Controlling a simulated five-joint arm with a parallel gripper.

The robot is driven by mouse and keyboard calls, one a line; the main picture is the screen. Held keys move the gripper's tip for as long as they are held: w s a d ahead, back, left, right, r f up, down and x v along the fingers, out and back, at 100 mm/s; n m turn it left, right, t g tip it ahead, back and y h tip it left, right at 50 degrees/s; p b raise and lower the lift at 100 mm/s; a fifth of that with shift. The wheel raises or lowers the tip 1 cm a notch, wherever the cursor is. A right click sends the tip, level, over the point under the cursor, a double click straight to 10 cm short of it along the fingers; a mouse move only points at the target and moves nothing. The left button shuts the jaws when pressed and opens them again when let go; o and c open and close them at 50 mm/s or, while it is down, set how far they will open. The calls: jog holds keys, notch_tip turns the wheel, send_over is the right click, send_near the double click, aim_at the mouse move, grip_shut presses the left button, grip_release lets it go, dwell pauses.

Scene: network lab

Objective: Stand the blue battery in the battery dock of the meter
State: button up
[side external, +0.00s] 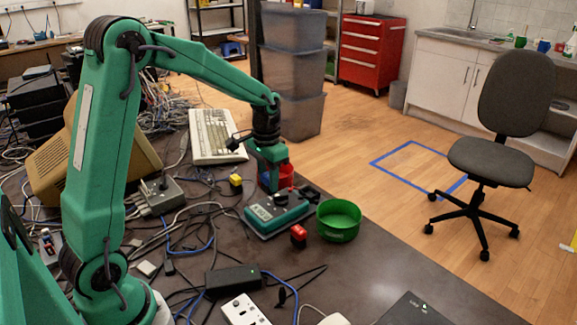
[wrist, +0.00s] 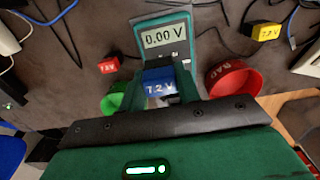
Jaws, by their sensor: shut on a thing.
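The blue battery (wrist: 158,80), marked 7.2 V, is between the fingers of my gripper (wrist: 161,88) in the wrist view. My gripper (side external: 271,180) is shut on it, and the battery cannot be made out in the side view. The teal meter (wrist: 165,38) reads 0.00 V and lies just beyond the battery in the wrist view. In the side view the meter (side external: 277,214) lies on the table just below my gripper. The battery dock is not clearly visible; the battery and fingers cover that part of the meter in the wrist view.
A green bowl (side external: 338,221) stands right of the meter; a red bowl (wrist: 232,80) marked BAD is on its other side. A red battery (side external: 299,235) and a yellow battery (side external: 236,181) stand nearby. Cables and a keyboard (side external: 216,136) crowd the table behind and left.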

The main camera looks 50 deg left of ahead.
jog(key=shift+w, duration=0.15)
jog(key=w+a+f, duration=0.1)
jog(key=w+f, duration=0.1)
jog(key=w, duration=1.3)
jog(key=shift+w+f, duration=0.25)
jog(key=shift+f, duration=0.05)
jog(key=shift+f, duration=0.25)
jog(key=shift+f, duration=1.95)
jog(key=shift+f, duration=1.1)
jog(key=o, duration=1.1)
jog(key=shift+r, duration=0.1)
